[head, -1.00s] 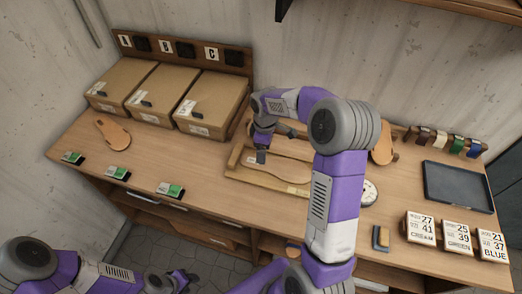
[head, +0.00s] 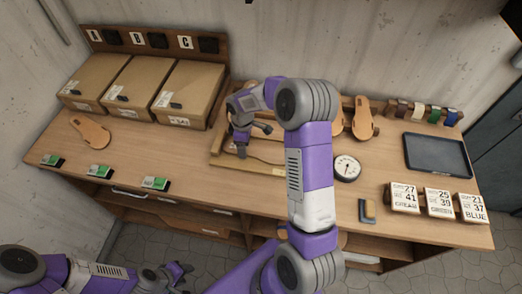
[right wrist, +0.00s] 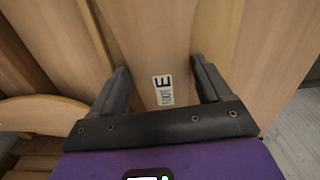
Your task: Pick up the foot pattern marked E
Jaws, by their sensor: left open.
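The foot pattern marked E (right wrist: 163,110) is a flat pale wooden piece with a white label, seen close up in the right wrist view. My right gripper (right wrist: 160,78) has its fingers wide apart, one on each side of the label; whether they touch the wood I cannot tell. In the head view my right gripper (head: 241,150) is low over the wooden rack (head: 225,168) at the bench's middle, and my arm hides part of the rack. My left gripper (head: 178,277) is open and empty at the lower left, in front of the bench.
Three cardboard boxes (head: 190,93) stand at the back left, near a loose sole (head: 91,131). Sandal shapes (head: 362,118), a round dial (head: 346,168), a dark tray (head: 437,154) and number blocks (head: 438,203) are right of my arm.

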